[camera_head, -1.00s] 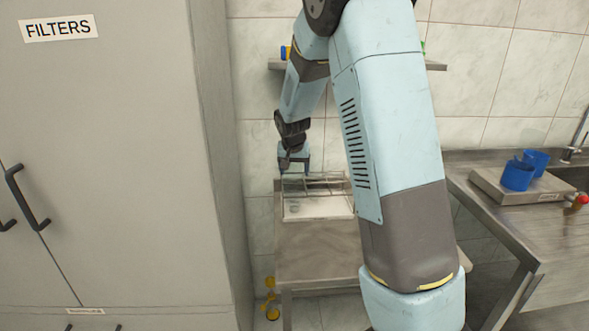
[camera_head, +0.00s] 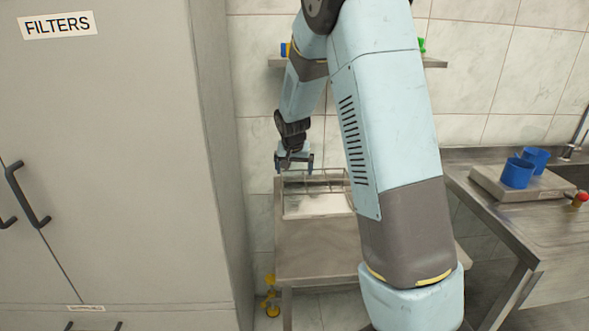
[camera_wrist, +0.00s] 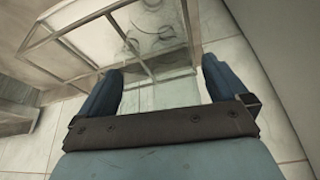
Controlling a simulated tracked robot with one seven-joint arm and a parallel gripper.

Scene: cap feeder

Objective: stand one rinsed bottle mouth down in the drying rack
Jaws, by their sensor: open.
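The drying rack, a metal wire frame (camera_head: 335,183) over a pale tray (camera_head: 318,205), stands at the back of a steel table. My gripper (camera_head: 295,168) hangs just above the rack's back left part, fingers pointing down. In the wrist view its two blue fingers (camera_wrist: 160,68) are spread apart, with the rack's bars (camera_wrist: 75,52) beyond them. Faint clear, rounded outlines (camera_wrist: 155,32) show among the bars, perhaps a see-through bottle; I cannot tell its pose for sure. Nothing is clearly held between the fingers.
A grey cabinet (camera_head: 120,180) marked FILTERS stands close on the left. On the right, blue cups (camera_head: 518,173) stand on a steel scale-like platform (camera_head: 500,187) beside a sink. A wall shelf (camera_head: 433,63) is behind my arm. The steel table's front (camera_head: 315,250) is clear.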

